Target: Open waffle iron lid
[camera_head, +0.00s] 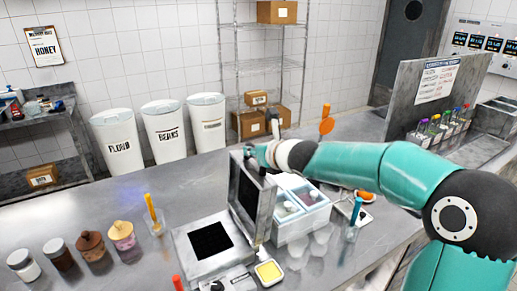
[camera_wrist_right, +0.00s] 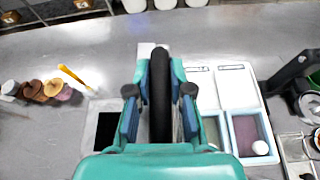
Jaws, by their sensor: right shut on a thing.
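The waffle iron is a grey metal box with a dark square plate in its base (camera_head: 185,240), on the steel counter. Its lid (camera_head: 237,205) stands up roughly vertical at the base's right side, dark inner face to the left. My right gripper (camera_head: 262,153) is at the lid's top edge. In the right wrist view its fingers (camera_wrist_right: 160,100) are on both sides of a black bar, the lid handle (camera_wrist_right: 160,70), and are shut on it. Part of the base (camera_wrist_right: 92,108) shows left of the gripper there. The left gripper is in neither view.
A blue-and-white container (camera_head: 297,225) stands close to the right of the lid. Several jars (camera_head: 92,245) and a cup with a yellow stick (camera_head: 153,215) are on the left. A small yellow-filled tray (camera_head: 268,272) lies in front. The counter behind the iron is clear.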

